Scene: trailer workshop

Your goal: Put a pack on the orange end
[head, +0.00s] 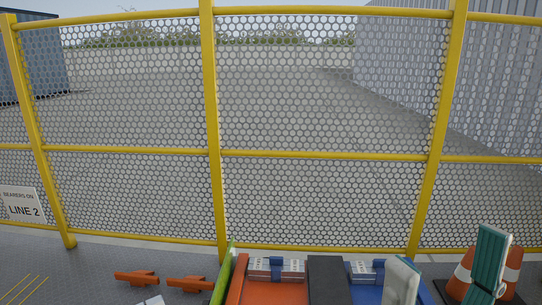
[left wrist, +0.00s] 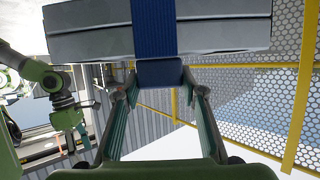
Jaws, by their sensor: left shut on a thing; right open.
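My left gripper (left wrist: 160,75) is shut on the blue middle part of a grey pack (left wrist: 90,30) with a blue band. This pack fills the top of the left wrist view. I cannot tell whether it shows in the head view. The orange end (head: 262,296) is at the bottom of the head view. A grey pack (head: 291,267) with a blue middle shows at its far side. Right of a dark middle part (head: 327,280) is a blue end (head: 364,296) with a similar pack (head: 362,267). My right gripper (head: 445,272) is open, its fingers apart, right of the blue end.
A yellow mesh fence (head: 215,150) stands behind. Orange cones (head: 514,262) stand at right, partly behind my right gripper. Orange pieces (head: 137,278) lie at left, near a white card (head: 150,300). A LINE 2 sign (head: 22,205) hangs on the fence. A green strip (head: 221,278) borders the orange end.

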